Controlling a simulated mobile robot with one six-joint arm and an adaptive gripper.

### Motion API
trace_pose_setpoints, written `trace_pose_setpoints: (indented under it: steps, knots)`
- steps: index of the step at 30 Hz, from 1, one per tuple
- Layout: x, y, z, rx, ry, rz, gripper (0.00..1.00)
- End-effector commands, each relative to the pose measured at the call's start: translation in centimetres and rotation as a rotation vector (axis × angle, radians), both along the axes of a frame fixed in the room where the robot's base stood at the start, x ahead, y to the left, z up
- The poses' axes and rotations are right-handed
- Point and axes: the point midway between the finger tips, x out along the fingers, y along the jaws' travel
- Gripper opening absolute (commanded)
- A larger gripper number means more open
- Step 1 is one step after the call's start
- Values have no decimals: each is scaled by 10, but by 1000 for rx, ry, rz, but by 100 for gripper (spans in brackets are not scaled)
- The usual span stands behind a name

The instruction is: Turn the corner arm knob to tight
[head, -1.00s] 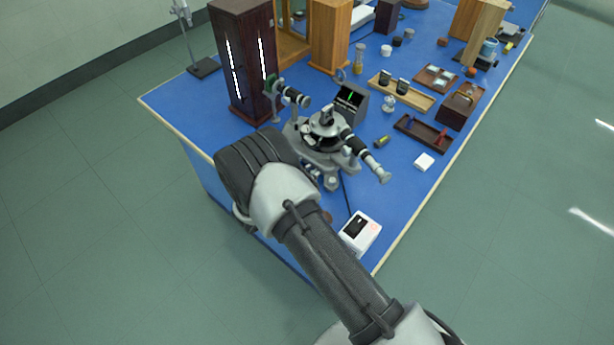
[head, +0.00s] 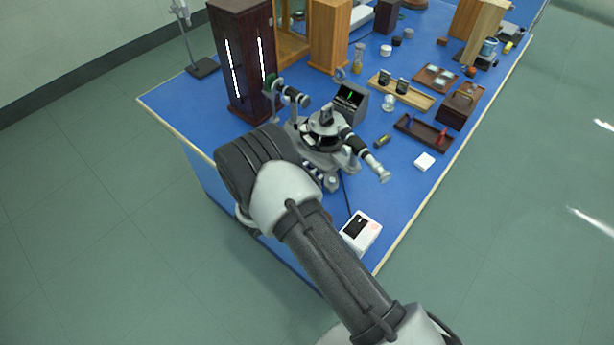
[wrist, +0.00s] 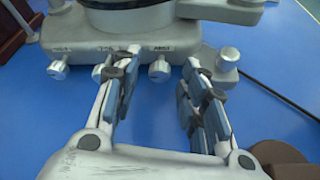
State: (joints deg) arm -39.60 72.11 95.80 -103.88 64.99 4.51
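The grey spectrometer (head: 325,135) stands on the blue bench, with its black-and-silver telescope (head: 364,156) pointing to the lower right. In the wrist view its grey base (wrist: 150,38) carries a row of silver knobs under small labels too blurred to read surely. One is a left knob (wrist: 58,70), one a middle knob (wrist: 158,70), and a thicker knob sits on the right corner (wrist: 228,60). I cannot tell which is the corner arm knob. My gripper (wrist: 161,62) is open, and the middle knob shows between its fingertips with no visible contact. The head view hides my gripper behind my arm.
A white box (head: 361,232) with a dark display lies near the bench's front edge, its cable (wrist: 275,92) running by the base. A dark wooden cabinet (head: 236,70) stands at the left.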

Motion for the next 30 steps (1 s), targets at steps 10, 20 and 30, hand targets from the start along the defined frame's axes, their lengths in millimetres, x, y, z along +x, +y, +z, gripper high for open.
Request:
trace_pose_setpoints:
  steps: [10,20,30]
  knots:
    - [-7,6,4,-1,0,4,39]
    - [-60,39,28,1,-1,5,39]
    - [-94,58,43,0,0,0,39]
